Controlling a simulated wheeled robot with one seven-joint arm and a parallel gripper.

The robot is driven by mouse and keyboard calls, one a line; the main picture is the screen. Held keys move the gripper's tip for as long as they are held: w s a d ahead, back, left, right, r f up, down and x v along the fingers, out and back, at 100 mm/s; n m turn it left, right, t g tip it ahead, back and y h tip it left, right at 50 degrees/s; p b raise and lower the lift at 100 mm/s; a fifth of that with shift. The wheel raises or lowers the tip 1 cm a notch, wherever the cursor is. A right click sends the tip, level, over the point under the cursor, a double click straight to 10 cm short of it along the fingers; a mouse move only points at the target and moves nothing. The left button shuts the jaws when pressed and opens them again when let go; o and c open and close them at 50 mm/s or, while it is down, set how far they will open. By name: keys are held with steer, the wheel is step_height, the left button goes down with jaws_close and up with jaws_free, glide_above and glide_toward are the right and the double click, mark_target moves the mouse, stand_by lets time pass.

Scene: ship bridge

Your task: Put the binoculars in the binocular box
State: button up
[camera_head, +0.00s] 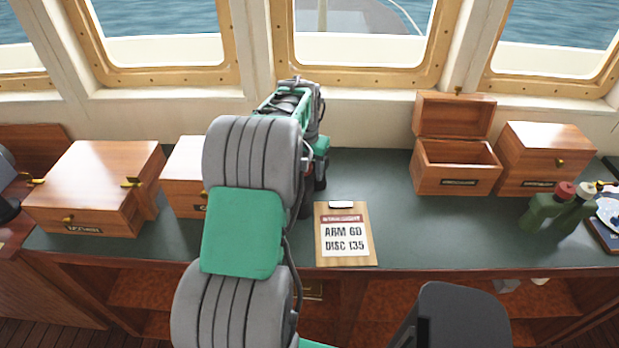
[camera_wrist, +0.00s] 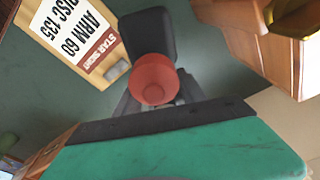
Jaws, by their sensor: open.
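The binoculars (camera_head: 562,206) are dark green with a red end and a pale end. They stand on the counter at the right, in front of a closed box. An open wooden box (camera_head: 458,178), lid raised, stands left of them; its label is unreadable and no contents show. My gripper (camera_head: 308,190) is open, over the middle counter beside the clipboard, left of the open box and well apart from the binoculars. My arm partly hides it. A reddish cup-shaped thing (camera_wrist: 152,80) shows at the gripper in the wrist view; I cannot tell whether it belongs to it.
A clipboard (camera_head: 345,238) reads "ARM 60 DISC 135". Closed wooden boxes stand at the left (camera_head: 100,180), behind my arm (camera_head: 180,175), and at the right (camera_head: 540,150). A blue-edged item (camera_head: 605,225) lies at the far right. Green counter (camera_head: 425,230) is clear before the open box.

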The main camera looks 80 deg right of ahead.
jaws_close()
stand_by(0.4)
stand_by(0.9)
steer(key=shift+r, duration=0.15)
